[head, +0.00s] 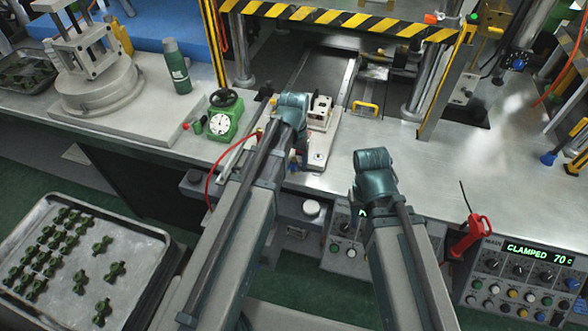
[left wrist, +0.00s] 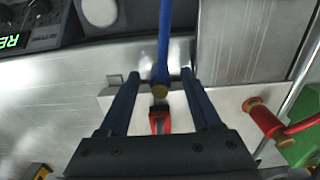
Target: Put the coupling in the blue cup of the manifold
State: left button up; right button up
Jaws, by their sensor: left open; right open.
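My left gripper (left wrist: 160,74) is open in the left wrist view, its two dark blue fingers apart. Between them lie a blue rod or tube (left wrist: 163,42) with a brass-coloured end (left wrist: 160,91) and a red piece (left wrist: 159,121); neither finger visibly touches them. I cannot tell which part is the coupling. In the head view my left wrist hides most of this spot, above the front of the bench. A cream block on a light plate (head: 319,118), perhaps the manifold, stands just right of the wrist; I cannot make out its blue cup.
A green dial gauge (head: 224,118) and a green bottle (head: 177,66) stand to the left. A red hose (head: 213,172) loops over the bench edge (head: 350,190). The striped press frame (head: 335,18) is behind. A tray (head: 140,238) of green parts is at lower left.

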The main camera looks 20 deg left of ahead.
pick_arm(q)
jog(key=shift+r, duration=0.1)
grip_shut()
dwell(0.4)
